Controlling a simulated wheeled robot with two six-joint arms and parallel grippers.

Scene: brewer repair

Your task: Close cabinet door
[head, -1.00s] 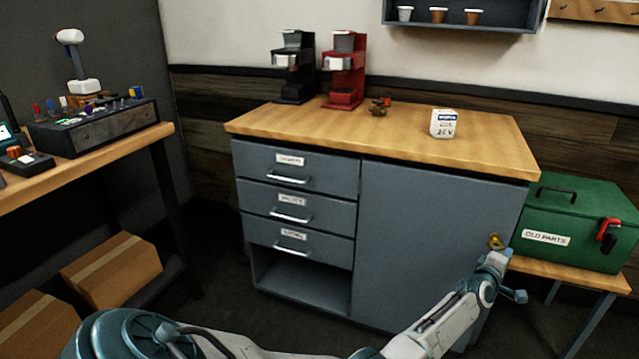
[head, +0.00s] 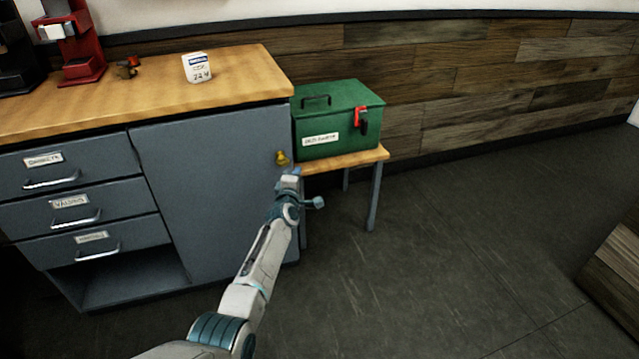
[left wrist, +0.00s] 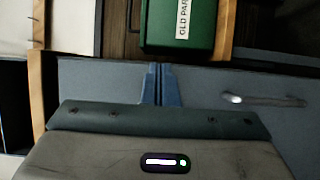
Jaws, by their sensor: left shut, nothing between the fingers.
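The grey cabinet door (head: 210,185) is on the right half of the wood-topped cabinet, beside its drawers. It looks flush with the cabinet front; I cannot tell whether a small gap remains. A brass knob (head: 282,158) sits near its upper right edge. My left gripper (head: 291,171) is just below the knob, at the door's right edge. In the left wrist view my left gripper (left wrist: 160,84) is shut and empty, its blue fingers together before a grey panel (left wrist: 210,85). Contact with the door is unclear. My right gripper is not seen.
A green parts box (head: 338,120) with a red clasp stands on a low wooden bench (head: 360,161) right of the cabinet. A white labelled container (head: 197,68) and a red coffee brewer (head: 80,50) stand on the countertop (head: 150,90).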

